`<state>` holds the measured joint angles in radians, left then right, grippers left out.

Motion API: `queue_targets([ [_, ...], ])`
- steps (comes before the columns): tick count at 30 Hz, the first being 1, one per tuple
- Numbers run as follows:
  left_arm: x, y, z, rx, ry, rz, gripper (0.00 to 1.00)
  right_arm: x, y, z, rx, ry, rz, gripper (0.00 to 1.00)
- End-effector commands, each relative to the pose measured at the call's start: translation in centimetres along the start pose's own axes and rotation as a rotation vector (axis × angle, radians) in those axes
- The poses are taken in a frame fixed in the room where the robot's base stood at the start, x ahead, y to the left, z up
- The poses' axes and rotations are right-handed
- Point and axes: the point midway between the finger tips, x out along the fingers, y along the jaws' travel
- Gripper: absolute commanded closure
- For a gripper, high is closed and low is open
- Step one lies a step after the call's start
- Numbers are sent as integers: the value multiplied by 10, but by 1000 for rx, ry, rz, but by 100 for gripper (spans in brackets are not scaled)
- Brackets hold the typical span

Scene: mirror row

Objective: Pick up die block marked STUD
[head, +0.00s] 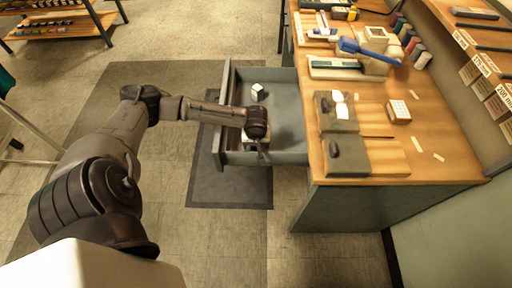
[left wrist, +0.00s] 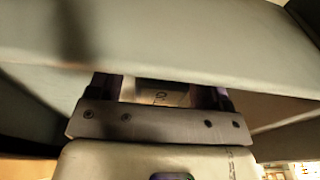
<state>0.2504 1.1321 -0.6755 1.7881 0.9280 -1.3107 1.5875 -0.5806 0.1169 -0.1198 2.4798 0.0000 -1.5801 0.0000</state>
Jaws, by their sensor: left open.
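My left gripper (head: 260,152) points down into the near end of the open grey drawer (head: 287,158). In the left wrist view its two dark fingers (left wrist: 155,92) are apart. A pale block (left wrist: 160,93) with dark lettering shows between them, partly hidden by the gripper body; the lettering is too cut off to read. I cannot tell whether the fingers touch it. A second small white block (head: 258,91) with dark marks lies at the far end of the drawer, its marking too small to read. My right gripper is not in view.
The drawer's walls stand close around my left gripper; one wall (left wrist: 160,40) fills the top of the wrist view. The wooden bench top (head: 375,168) to the right holds grey blocks, a blue-handled tool (head: 365,50) and a white gridded block (head: 398,111). Floor left of the drawer is open.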

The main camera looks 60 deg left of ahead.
Motion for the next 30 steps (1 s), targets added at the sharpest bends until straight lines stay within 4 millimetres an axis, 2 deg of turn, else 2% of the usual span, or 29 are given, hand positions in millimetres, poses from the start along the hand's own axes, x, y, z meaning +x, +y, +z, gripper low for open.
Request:
queue_targets([
  [3,7,0,0,0,1,1,28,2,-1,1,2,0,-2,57],
  [11,8,0,0,1,1,1,28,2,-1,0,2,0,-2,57],
  [30,7,0,0,1,1,1,87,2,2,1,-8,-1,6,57],
])
